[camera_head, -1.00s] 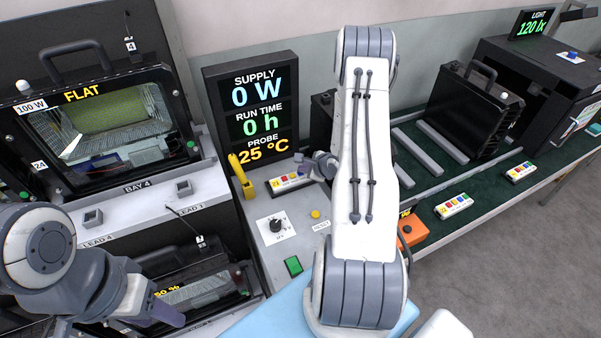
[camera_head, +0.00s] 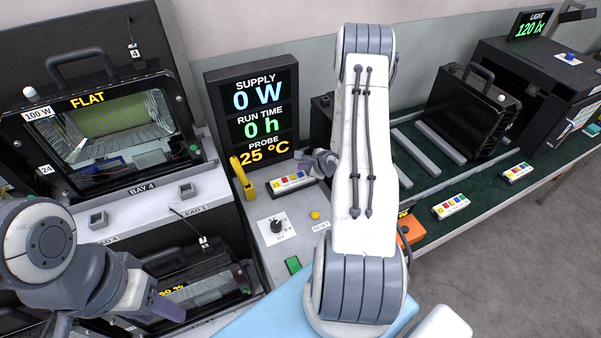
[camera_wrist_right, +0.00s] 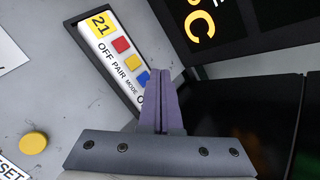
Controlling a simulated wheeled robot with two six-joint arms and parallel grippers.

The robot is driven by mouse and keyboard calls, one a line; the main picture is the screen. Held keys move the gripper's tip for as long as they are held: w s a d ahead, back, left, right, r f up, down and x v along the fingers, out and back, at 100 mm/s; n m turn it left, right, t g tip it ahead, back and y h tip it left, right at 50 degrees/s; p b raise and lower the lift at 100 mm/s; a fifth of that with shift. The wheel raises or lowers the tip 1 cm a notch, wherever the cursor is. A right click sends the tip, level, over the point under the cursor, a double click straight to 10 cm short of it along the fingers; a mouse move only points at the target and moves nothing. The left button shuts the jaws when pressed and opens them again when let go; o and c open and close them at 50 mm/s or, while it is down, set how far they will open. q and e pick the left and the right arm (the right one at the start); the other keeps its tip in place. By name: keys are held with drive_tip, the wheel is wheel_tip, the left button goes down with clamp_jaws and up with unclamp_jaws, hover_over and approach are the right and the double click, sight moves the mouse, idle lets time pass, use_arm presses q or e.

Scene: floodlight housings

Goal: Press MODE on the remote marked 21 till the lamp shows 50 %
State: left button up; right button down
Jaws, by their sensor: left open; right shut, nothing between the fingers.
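The remote marked 21 (camera_wrist_right: 100,25) lies on the grey bench; in the head view it (camera_head: 288,183) sits below the supply display. In the right wrist view its red, orange and blue buttons line up with OFF, PAIR and MODE; its lower end is hidden by my fingers. My right gripper (camera_wrist_right: 166,72) is shut and empty, its tips over or beside the blue MODE button (camera_wrist_right: 142,78); contact cannot be told. It also shows in the head view (camera_head: 318,163). A lower-left lamp (camera_head: 200,290) has a partly hidden yellow readout. My left gripper (camera_head: 165,308) is open near it.
The upper-left lamp (camera_head: 115,125), tagged 24, reads FLAT. A display (camera_head: 255,115) shows 0 W, 0 h and 25 °C. A dial (camera_head: 278,226) and yellow button (camera_head: 315,215) are close to remote 21. Other remotes (camera_head: 451,207) (camera_head: 517,173) lie on the green bench.

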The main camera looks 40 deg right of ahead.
sight(303, 177)
drive_tip(key=shift+r+p, duration=2.1)
drive_tip(key=shift+r, duration=0.2)
drive_tip(key=shift+f, duration=0.1)
drive_tip(key=w+a+r+n+g+b, duration=0.1)
drive_tip(key=w+a+r+n, duration=0.15)
drive_tip(key=a+n, duration=0.2)
drive_tip(key=w+a+r+n+g+b, duration=0.1)
drive_tip(key=a+r+n+b, duration=0.1)
drive_tip(key=a+r+n, duration=0.3)
drive_tip(key=s+a+r+n+g+b, duration=0.15)
drive_tip(key=a+n, duration=0.25)
drive_tip(key=a, duration=0.4)
drive_tip(key=s+a+r+n+g+b, duration=0.1)
drive_tip(key=s+a+r+n, duration=0.15)
drive_tip(key=a+n, duration=0.4)
drive_tip(key=s+a+r+n+g+b, duration=0.1)
drive_tip(key=s+a+n, duration=0.3)
drive_tip(key=s, duration=0.4)
drive_tip(key=s+a+r+n+g+y+b, duration=0.1)
drive_tip(key=s+a+r+n+g, duration=0.1)
drive_tip(key=s+a+n, duration=0.3)
drive_tip(key=s+a+r+n+g+b, duration=0.1)
drive_tip(key=s+a+n, duration=0.4)
drive_tip(key=s, duration=0.8)
drive_tip(key=shift+r+n+g, duration=0.3)
drive_tip(key=shift+n+g, duration=0.05)
drive_tip(key=shift+n, duration=0.05)
